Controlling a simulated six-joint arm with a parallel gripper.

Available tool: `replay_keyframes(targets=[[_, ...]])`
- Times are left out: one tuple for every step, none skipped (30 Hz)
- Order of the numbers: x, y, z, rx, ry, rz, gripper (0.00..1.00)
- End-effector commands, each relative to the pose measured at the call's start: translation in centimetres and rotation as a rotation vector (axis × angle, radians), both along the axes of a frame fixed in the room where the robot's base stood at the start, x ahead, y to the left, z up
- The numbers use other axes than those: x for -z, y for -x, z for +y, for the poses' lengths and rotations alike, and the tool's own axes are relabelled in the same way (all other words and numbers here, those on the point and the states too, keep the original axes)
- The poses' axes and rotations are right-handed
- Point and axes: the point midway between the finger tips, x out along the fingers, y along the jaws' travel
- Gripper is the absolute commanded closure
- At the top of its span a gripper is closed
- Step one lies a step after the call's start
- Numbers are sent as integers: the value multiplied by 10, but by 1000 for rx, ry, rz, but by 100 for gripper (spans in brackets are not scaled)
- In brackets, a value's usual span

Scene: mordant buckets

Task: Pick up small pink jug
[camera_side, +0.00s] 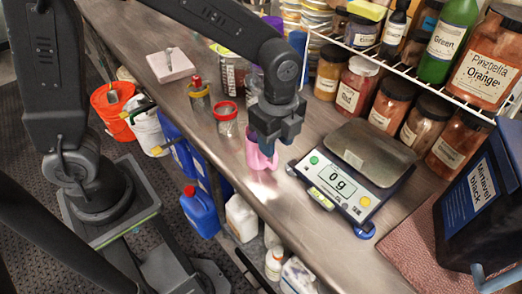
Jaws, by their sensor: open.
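The small pink jug (261,158) stands on the workbench near its front edge, left of the scale. My gripper (267,148) points down right at the jug, with its fingers over the jug's upper part. The fingers hide the jug's rim and most of its top. My gripper is open. I cannot tell whether a finger touches the jug's wall.
A digital scale (352,170) reading 0 g stands right of the jug. A red-rimmed glass jar (226,120) stands left of it. Several jars fill a white wire rack (420,80) behind. A dark blue bin (480,205) stands at right. The bench front edge is close.

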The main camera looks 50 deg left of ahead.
Motion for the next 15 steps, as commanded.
replay_keyframes(targets=[[7, 0, 0, -1, -1, 2, 58], [9, 0, 0, -1, -1, 2, 58], [12, 0, 0, -1, -1, 2, 58], [13, 0, 0, -1, -1, 1, 58], [15, 0, 0, -2, 0, 1, 58], [17, 0, 0, -2, 0, 0, 58], [19, 0, 0, -2, 0, 1, 58], [22, -1, 1, -2, -1, 2, 58], [28, -1, 1, -2, -1, 4, 58], [32, -2, 1, -2, -1, 3, 58], [37, -3, 1, -2, -1, 4, 58], [43, -4, 1, -2, -1, 4, 58], [48, -4, 1, -2, -1, 4, 58], [52, -4, 1, -2, -2, 4, 58], [57, -4, 1, -2, -2, 4, 58]])
